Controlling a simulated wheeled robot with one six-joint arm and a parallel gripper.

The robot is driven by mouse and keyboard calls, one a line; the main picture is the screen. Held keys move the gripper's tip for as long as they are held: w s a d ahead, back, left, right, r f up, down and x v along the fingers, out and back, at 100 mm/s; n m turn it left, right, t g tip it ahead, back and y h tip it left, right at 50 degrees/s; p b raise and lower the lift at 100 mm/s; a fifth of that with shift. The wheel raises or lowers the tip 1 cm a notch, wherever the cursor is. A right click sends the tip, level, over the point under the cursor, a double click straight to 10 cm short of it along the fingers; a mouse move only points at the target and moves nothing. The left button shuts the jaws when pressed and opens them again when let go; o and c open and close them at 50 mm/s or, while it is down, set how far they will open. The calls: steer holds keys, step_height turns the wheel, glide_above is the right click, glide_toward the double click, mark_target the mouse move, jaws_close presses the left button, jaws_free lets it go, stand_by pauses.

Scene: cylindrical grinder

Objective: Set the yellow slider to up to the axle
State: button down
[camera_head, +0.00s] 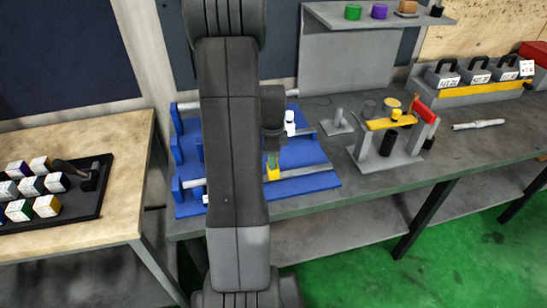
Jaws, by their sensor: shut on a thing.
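The blue fixture (305,153) stands on the grey workbench, partly hidden behind my arm. The small yellow slider (272,174) is at the fixture's front, on or against a grey rail (305,170) that runs left to right. My gripper (272,163) points down from above, its tips at the top of the yellow slider, shut on it. Grey rods show on the fixture, one at the back (188,106) and one at the front left (193,183). I cannot tell which one is the axle. My arm hides the fixture's middle left.
A white-topped cylinder (290,122) stands behind my gripper. A grey stand with a yellow bar (390,123) and red handle is to the right. A shelf (375,22) holds small coloured cylinders. A wooden table (70,135) with a black tray of cubes is left.

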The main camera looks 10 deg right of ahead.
steer(key=a+b, duration=0.1)
steer(key=a, duration=0.6)
steer(key=shift+s, duration=0.1)
steer(key=c, duration=1.1)
jaws_free()
steer(key=shift+a, duration=0.15)
steer(key=shift+c, duration=0.2)
step_height(320, 180, up, 14)
steer(key=shift+b, duration=0.45)
